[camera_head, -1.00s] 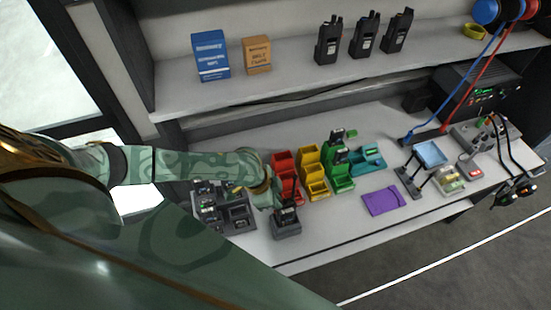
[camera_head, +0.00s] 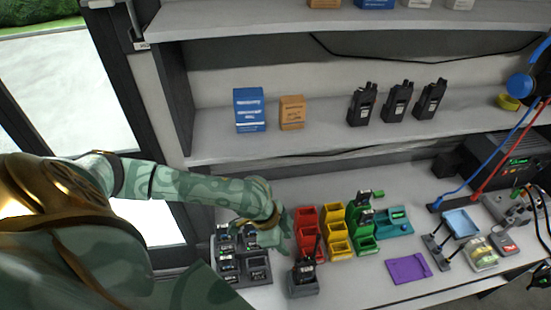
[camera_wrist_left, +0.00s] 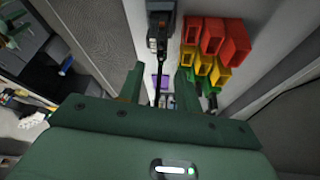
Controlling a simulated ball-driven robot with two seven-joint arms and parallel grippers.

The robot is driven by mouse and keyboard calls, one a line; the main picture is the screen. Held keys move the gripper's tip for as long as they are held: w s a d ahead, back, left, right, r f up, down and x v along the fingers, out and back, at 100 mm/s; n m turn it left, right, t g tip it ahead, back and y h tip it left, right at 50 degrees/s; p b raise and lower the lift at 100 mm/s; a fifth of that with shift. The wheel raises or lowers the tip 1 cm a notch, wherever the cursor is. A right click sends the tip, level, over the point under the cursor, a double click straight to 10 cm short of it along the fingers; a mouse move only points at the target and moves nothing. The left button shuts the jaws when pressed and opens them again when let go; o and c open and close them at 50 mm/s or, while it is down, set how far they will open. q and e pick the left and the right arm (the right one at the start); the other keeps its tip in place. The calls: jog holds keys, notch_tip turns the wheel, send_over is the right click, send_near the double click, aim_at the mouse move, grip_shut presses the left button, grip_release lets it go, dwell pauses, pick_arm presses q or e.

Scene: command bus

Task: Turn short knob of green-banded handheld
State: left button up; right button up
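A black handheld (camera_head: 304,268) with an upright antenna stands in a grey cradle (camera_head: 303,288) at the front of the worktop. Its band colour and short knob are too small to make out. My left gripper (camera_head: 277,236) is just behind and left of this handheld, above the worktop. In the left wrist view the left gripper (camera_wrist_left: 158,85) is open, with two separate green fingers and nothing held. The handheld (camera_wrist_left: 154,38) shows there beyond the fingertips, its antenna reaching toward the gap between them. Another handheld (camera_head: 363,204) sits in the green bins. My right gripper is not in view.
Red (camera_head: 307,232), yellow (camera_head: 335,228) and green (camera_head: 360,240) bins stand right of the gripper. A dark charger tray (camera_head: 240,262) is to its left. A purple mat (camera_head: 408,268) lies right. Three handhelds (camera_head: 397,102) stand on the shelf above.

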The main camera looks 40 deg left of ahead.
pick_arm(q)
jog(key=v, duration=0.6)
jog(key=shift+r, duration=0.4)
jog(key=shift+s+a, duration=0.1)
jog(key=shift+s, duration=0.05)
